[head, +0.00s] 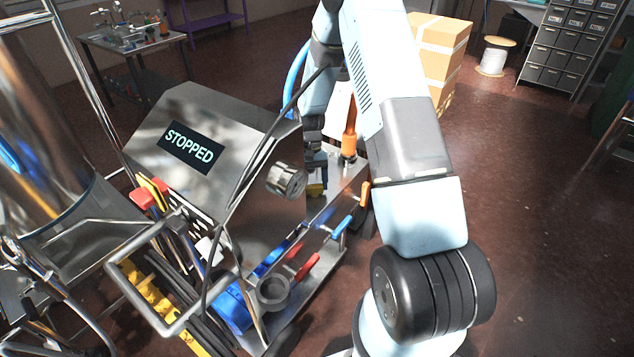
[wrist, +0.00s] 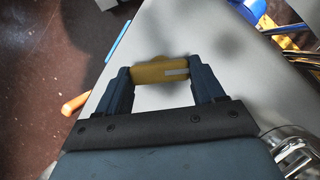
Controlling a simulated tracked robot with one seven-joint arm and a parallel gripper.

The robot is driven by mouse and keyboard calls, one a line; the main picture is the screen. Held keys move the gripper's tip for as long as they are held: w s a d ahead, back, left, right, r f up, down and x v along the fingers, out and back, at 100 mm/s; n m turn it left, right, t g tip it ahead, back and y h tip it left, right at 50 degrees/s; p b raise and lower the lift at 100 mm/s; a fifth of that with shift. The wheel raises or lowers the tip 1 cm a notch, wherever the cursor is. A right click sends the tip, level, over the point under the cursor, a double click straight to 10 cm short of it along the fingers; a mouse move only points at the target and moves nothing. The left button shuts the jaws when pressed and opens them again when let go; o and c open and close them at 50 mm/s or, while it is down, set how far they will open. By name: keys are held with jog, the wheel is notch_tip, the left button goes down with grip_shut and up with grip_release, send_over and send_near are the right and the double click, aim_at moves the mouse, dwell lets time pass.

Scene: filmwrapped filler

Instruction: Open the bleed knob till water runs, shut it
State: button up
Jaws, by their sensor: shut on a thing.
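A yellow knob (wrist: 160,73) with a pale stripe on its right part lies between the two fingers of my gripper (wrist: 164,82) in the wrist view. The fingers are shut on it, one at each end. A pale grey surface lies behind it. I see no running water in either view.
The steel cabinet (head: 240,140) carries a display reading STOPPED (head: 190,147) and a round metal knob (head: 287,180). An orange-topped fitting (head: 349,133) stands close right of my gripper. Blue (head: 342,226), red (head: 307,266) and orange (head: 364,193) handles line the bench's front. Floor at right is clear.

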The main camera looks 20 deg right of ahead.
jog(key=shift+a, duration=0.25)
jog(key=o, duration=1)
jog(key=shift+d, duration=0.1)
jog(key=shift+o, duration=0.2)
jog(key=shift+d, duration=0.1)
jog(key=v, duration=1.3)
jog(key=shift+w+r, duration=0.15)
jog(key=shift+r, duration=0.1)
jog(key=shift+c, duration=0.4)
